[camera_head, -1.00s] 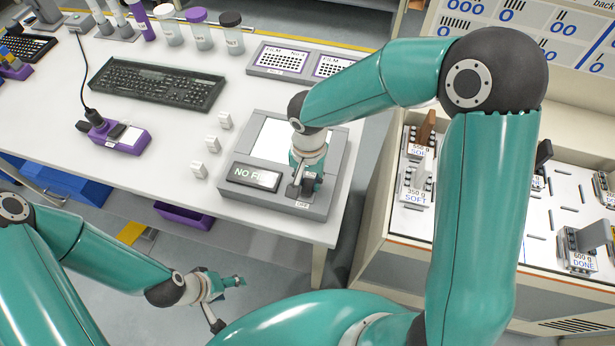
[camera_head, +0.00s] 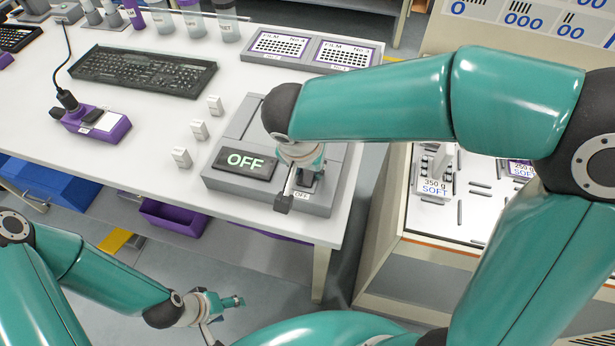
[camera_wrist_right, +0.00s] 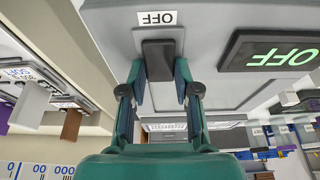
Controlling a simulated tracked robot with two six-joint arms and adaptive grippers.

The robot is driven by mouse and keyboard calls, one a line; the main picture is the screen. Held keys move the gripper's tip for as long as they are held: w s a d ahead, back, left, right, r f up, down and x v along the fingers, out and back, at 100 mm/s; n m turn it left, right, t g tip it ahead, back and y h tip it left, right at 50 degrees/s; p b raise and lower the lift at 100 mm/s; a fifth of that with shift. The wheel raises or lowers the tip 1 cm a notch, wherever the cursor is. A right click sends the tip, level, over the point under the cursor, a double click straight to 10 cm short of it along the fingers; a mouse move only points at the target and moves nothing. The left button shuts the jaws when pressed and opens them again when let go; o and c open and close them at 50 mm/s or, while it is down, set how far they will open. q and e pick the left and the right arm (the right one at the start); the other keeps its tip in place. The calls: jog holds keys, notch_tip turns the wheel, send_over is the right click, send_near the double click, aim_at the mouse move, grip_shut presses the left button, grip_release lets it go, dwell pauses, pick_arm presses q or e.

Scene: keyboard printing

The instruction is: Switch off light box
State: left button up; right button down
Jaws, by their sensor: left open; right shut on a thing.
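The light box (camera_head: 335,165) is a grey unit at the right front of the white table. Its display (camera_head: 245,163) reads OFF in green, and the wrist view shows the same display (camera_wrist_right: 272,52) upside down. My right gripper (camera_head: 298,188) is at its front right corner. In the wrist view its fingers (camera_wrist_right: 162,84) are on either side of a dark switch knob (camera_wrist_right: 160,58), shut on it. An OFF label (camera_wrist_right: 157,18) is beside the knob. My right arm hides part of the box top. My left gripper (camera_head: 226,315) is open and empty, low in front of the table.
A black keyboard (camera_head: 145,70), a purple device (camera_head: 95,122) and film trays (camera_head: 310,48) are on the table. A rack with weights (camera_head: 435,188) stands to the right.

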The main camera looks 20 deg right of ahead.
jog(key=shift+a+f, duration=0.1)
pick_arm(q)
jog(key=shift+f, duration=0.55)
pick_arm(e)
jog(key=c, duration=0.8)
grip_release()
jog(key=shift+c, duration=0.2)
jog(key=v, duration=1.2)
jog(key=shift+s, duration=0.1)
